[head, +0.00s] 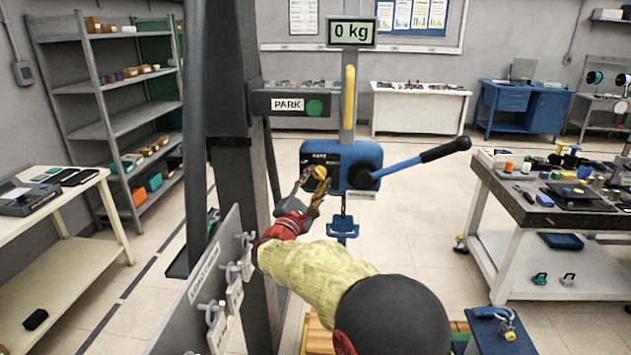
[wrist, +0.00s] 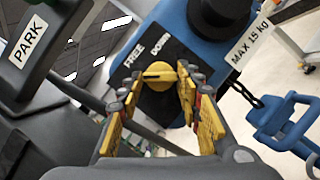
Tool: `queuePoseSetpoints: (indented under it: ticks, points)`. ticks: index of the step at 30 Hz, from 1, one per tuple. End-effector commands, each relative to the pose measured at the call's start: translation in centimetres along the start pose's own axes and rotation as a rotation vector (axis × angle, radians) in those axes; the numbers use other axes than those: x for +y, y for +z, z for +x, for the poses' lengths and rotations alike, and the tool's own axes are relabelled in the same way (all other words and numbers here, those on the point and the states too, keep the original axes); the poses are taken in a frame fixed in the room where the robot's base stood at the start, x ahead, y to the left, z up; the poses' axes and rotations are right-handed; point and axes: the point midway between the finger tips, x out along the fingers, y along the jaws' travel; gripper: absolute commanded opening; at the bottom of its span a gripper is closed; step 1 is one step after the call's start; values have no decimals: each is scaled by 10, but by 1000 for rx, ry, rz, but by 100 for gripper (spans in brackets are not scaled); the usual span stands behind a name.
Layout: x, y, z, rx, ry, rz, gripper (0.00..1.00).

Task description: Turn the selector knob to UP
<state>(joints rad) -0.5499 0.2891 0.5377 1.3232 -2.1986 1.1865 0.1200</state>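The selector knob (wrist: 160,75) is yellow with a dark line across its face, lying near level in the wrist view. It sits on a dark plate on the blue hoist body (wrist: 196,45), which the head view also shows (head: 366,155). The words FREE and DOWN are readable by the plate's upper edge; I see no UP label. My gripper (wrist: 158,92) has yellow-padded fingers apart, one on each side of the knob. I cannot tell whether either fingertip touches it. In the head view my gripper (head: 312,186) is at the hoist's left front and largely covers the knob area.
A black-handled lever (head: 440,152) sticks out right of the hoist. A PARK bracket (head: 262,103) with a green disc stands to the upper left. A blue hook block (head: 342,228) hangs below. The display (head: 352,32) reads 0 kg. A panel with hooks (head: 212,290) is near my arm.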

Motion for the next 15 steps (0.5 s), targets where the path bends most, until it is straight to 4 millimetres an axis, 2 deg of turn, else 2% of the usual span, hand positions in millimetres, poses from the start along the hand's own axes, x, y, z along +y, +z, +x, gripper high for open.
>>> queuePoseSetpoints:
  ticks: [9, 15]
  points:
    - [-1, 0, 0, 0, -1, 0, 53]
    - [0, 0, 0, 0, -1, 1, 53]
